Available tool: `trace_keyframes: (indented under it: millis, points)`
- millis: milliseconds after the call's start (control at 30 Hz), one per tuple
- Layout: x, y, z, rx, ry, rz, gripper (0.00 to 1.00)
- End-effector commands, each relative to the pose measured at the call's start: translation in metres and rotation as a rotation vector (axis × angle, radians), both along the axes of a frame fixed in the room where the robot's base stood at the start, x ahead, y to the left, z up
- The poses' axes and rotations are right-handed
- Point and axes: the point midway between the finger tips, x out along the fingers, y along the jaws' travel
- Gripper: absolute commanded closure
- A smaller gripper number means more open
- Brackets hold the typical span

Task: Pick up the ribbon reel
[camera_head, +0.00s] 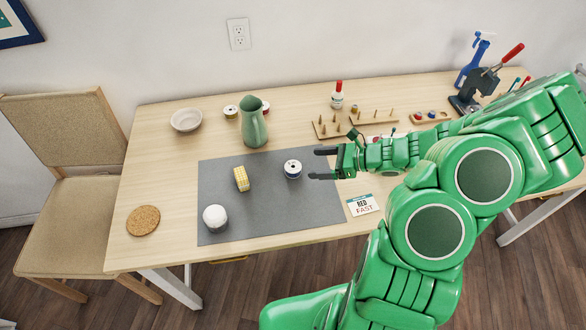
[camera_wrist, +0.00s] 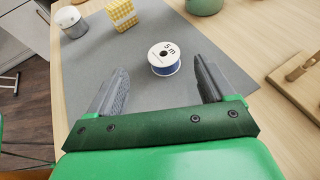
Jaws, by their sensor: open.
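The ribbon reel (camera_head: 292,169) is a small white spool with dark blue ribbon. It stands flat on the grey mat (camera_head: 270,215), right of the mat's middle. In the wrist view the reel (camera_wrist: 164,58) shows its white top with "5 m" printed on it, ahead of and between the fingers. My gripper (camera_head: 322,164) is just right of the reel in the head view, with its fingers pointing left toward it. In the wrist view my gripper (camera_wrist: 160,85) is open and empty, with a grey finger on each side. The reel appears apart from both fingers.
A yellow checked block (camera_head: 241,179) and a white-lidded jar (camera_head: 215,217) stand left on the mat. A green pitcher (camera_head: 254,123) stands behind it. Wooden peg racks (camera_head: 330,129) are at the back right, and a card (camera_head: 362,205) lies by the mat's right edge. The mat's front middle is clear.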

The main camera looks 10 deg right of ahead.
Motion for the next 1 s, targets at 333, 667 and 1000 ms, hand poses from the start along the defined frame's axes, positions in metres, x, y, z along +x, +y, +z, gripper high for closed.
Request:
trace_keyframes:
  millis: [333,667,1000]
  points:
    - [0.002,0.006,-0.018,0.000,0.000,0.002,0.18]
    - [0.010,0.024,-0.026,0.001,-0.001,0.002,0.18]
    - [0.022,0.049,-0.044,0.001,0.003,0.002,0.18]
